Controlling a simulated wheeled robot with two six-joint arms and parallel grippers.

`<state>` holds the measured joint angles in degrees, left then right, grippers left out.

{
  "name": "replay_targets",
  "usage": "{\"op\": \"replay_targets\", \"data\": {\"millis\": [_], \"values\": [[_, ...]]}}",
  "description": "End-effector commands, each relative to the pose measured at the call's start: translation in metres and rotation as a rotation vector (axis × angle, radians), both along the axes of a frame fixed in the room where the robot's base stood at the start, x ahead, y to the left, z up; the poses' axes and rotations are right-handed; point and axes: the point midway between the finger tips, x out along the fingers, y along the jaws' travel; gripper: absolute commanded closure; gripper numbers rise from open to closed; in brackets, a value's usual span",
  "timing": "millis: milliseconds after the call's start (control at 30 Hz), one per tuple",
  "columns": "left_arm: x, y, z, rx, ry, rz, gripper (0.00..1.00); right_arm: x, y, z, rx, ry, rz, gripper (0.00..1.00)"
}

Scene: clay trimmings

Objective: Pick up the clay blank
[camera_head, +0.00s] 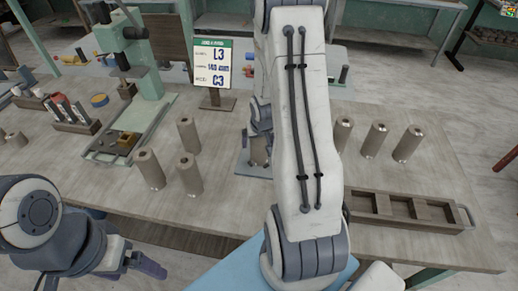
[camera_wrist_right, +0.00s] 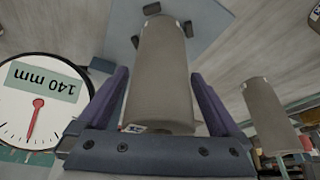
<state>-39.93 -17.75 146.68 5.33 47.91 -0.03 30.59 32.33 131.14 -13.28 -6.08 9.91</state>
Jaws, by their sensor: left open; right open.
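A grey-brown clay blank (camera_wrist_right: 162,75) stands on a blue-grey plate (camera_wrist_right: 200,22) and lies between the two fingers of my right gripper (camera_wrist_right: 159,72), which is open around it. Whether the fingers touch it I cannot tell. In the head view this blank (camera_head: 258,152) is partly hidden by my right gripper (camera_head: 262,125) and arm. Other similar blanks stand upright: three left of the plate, one of them here (camera_head: 150,169), and three to its right, one of them here (camera_head: 374,140). My left gripper (camera_head: 146,264) is open and empty at the table's front left.
A dial (camera_wrist_right: 38,105) marked 140 mm is beside the held-around blank. A sign (camera_head: 213,64) reads L3 and C3. A dark wooden tray (camera_head: 405,212) with empty compartments lies at the right. A green press (camera_head: 150,70) stands back left. Table between is partly clear.

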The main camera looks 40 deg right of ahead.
Motion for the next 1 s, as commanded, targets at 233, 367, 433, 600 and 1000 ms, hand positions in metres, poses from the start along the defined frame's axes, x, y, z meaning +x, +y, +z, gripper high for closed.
{"op": "replay_targets", "data": {"millis": [233,367,433,600,1000], "values": [[0.0000,0.0000,-0.0019,0.000,0.000,0.000,0.10,0.0034,-0.0015,-0.0083,0.000,0.000,0.001,0.00],[0.0000,0.0000,-0.0019,0.000,0.000,0.000,0.10,0.0032,-0.0014,-0.0082,0.000,0.000,0.001,0.15],[0.0000,0.0000,-0.0019,0.000,0.000,0.000,0.10,0.0032,-0.0014,-0.0081,0.000,0.000,0.001,0.42],[0.0000,0.0000,-0.0019,0.000,0.000,0.000,0.10,0.0031,-0.0013,-0.0080,0.000,0.000,0.000,1.00],[0.0000,0.0000,0.0014,0.000,0.000,0.000,0.10,0.0041,-0.0019,-0.0012,-0.002,-0.003,0.001,1.00]]}}
